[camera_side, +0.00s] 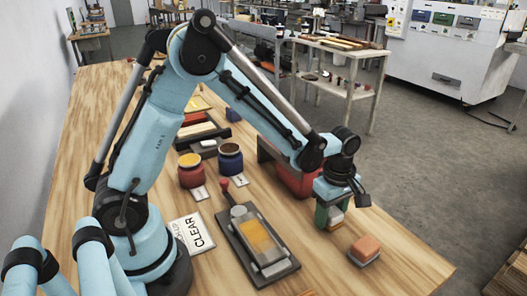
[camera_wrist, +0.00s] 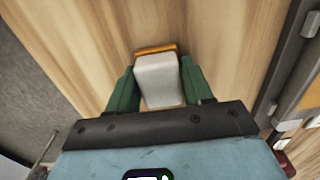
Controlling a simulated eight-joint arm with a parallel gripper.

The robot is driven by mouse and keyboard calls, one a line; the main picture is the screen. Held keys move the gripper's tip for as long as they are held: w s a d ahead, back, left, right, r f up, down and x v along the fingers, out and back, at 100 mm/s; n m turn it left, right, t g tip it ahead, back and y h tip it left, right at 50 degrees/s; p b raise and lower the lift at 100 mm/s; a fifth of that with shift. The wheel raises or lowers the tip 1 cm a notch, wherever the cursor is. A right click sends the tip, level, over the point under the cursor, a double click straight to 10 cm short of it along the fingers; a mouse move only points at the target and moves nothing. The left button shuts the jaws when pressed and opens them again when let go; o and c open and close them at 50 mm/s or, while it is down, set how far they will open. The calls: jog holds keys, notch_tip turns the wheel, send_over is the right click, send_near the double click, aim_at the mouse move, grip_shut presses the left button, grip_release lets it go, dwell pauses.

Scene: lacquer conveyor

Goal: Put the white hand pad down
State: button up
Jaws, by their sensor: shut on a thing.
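My gripper (camera_side: 328,214) has green fingers and points down over the right part of the wooden table. It is shut on the white hand pad (camera_side: 336,215), which has an orange layer along one side. In the wrist view, the white hand pad (camera_wrist: 158,80) sits between the two green fingers of my gripper (camera_wrist: 158,72), and its orange edge shows at the far end. The pad is close to the tabletop; I cannot tell whether it touches. In the side view a finger hides part of it.
An orange pad on a grey base (camera_side: 365,248) stands just right of my gripper. A red box (camera_side: 292,181) is behind it to the left. A dark tray (camera_side: 245,240) with a yellow panel lies left. Jars (camera_side: 230,160) stand farther back. Bare wood (camera_side: 390,275) shows at front right.

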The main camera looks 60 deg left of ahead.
aim_at(332, 210)
jog(key=shift+f, duration=0.25)
jog(key=o, duration=1.2)
jog(key=shift+f, duration=0.1)
notch_tip(332, 210, up, 12)
jog(key=shift+r, duration=0.2)
jog(key=s+a+r+m+t, duration=0.1)
jog(key=s+a+m+t, duration=0.1)
jog(key=s+m, duration=0.3)
jog(key=s+a+r+m+t, duration=0.1)
jog(key=s+a+m+t, duration=0.2)
jog(key=m, duration=1)
jog(key=shift+s+t, duration=1.1)
jog(key=shift+s, duration=0.55)
jog(key=shift+r, duration=0.1)
